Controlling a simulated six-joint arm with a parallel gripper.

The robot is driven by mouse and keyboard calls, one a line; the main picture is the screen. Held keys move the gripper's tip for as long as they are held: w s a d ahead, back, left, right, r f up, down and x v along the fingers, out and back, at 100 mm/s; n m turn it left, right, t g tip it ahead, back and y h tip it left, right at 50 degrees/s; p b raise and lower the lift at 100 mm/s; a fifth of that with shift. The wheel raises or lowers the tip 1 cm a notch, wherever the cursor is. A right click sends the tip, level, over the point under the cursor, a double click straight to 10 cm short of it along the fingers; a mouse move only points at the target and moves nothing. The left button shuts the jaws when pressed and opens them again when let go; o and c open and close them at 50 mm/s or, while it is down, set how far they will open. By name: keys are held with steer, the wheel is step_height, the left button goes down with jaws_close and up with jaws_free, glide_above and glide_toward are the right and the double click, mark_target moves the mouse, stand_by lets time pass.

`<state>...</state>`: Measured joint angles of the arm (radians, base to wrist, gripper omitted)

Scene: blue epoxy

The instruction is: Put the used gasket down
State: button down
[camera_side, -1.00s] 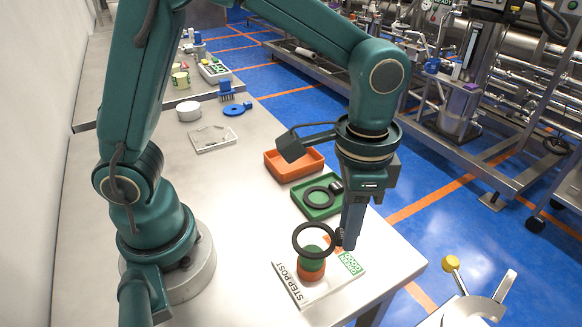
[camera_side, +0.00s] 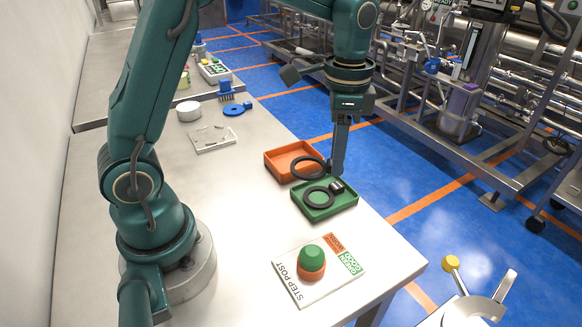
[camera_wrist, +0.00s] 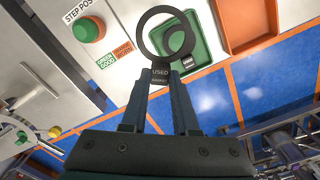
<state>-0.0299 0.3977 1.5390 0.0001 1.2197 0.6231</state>
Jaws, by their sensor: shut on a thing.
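My gripper (camera_side: 337,173) is shut on the used gasket (camera_side: 293,170), a black ring with a tag reading USED GASKET. It holds the ring in the air by the tag, over the area where the orange tray (camera_side: 272,164) and green tray (camera_side: 330,214) meet. In the wrist view the gripper (camera_wrist: 160,78) points at the trays and the held ring (camera_wrist: 141,35) overlaps the green tray (camera_wrist: 203,50). A second black ring (camera_side: 309,203) with a dark tag lies in the green tray. The orange tray (camera_wrist: 250,25) looks empty.
A white board (camera_side: 290,283) with a green-and-orange post (camera_side: 311,262) and green and orange labels lies near the table's front. A clear plate (camera_side: 213,139), white round container (camera_side: 188,111) and blue parts (camera_side: 236,108) stand farther back. The middle of the table is clear.

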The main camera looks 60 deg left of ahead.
steer(key=s+a+n, duration=0.2)
steer(key=a+n, duration=0.1)
steer(key=a, duration=0.9)
steer(key=s+a+n, duration=0.2)
steer(key=a+n, duration=0.2)
steer(key=a, duration=0.8)
steer(key=w+d+f, duration=0.4)
steer(key=w+d, duration=0.1)
steer(key=w+d+f, duration=0.2)
steer(key=w, duration=0.1)
steer(key=shift+w+d, duration=0.15)
steer(key=shift+w, duration=0.1)
steer(key=shift+f, duration=2)
steer(key=shift+f, duration=0.15)
steer(key=c, duration=0.7)
jaws_free()
